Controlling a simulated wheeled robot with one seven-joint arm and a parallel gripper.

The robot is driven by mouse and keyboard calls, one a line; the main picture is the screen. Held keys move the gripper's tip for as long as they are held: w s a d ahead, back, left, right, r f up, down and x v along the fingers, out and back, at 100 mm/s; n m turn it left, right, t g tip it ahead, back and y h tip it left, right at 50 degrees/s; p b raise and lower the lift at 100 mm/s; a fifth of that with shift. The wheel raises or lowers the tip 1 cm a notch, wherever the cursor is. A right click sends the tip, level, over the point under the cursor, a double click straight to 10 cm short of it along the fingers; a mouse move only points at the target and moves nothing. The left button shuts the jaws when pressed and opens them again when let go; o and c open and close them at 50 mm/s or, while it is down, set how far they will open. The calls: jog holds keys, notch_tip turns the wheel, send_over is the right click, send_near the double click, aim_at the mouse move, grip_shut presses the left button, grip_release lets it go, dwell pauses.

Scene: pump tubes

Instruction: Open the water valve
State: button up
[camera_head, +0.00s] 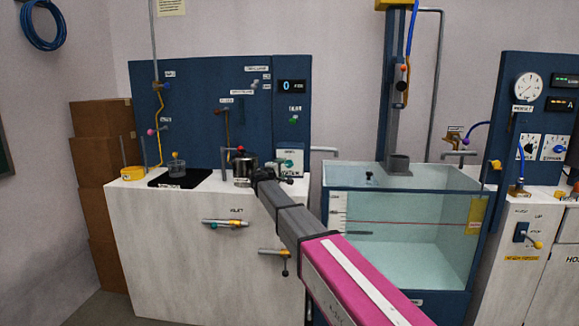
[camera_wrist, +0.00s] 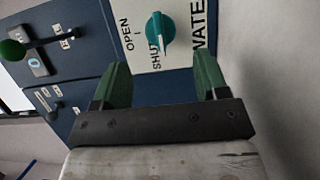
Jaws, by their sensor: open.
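The water valve is a round teal knob (camera_wrist: 160,32) with a raised grip bar, on a white plate marked OPEN, SHUT and WATER. In the wrist view the bar's lower end is by the word SHUT. In the head view the small knob (camera_head: 289,163) is on the white plate at the lower right of the blue panel. My gripper (camera_wrist: 162,72) is open and empty, its two green fingers apart, with the knob ahead between their lines. The fingers do not touch it. In the head view my gripper (camera_head: 287,178) is just below the plate, partly hidden by my arm.
A blue panel (camera_head: 190,110) stands behind the white bench (camera_head: 160,240). A dark pot (camera_head: 241,170) with a red top is left of my gripper. A glass water tank (camera_head: 410,240) is to the right. Handles (camera_head: 226,223) stick out of the bench front.

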aim_at(288, 165)
jog(key=x, duration=0.8)
jog(key=shift+w, duration=0.15)
jog(key=c, duration=0.9)
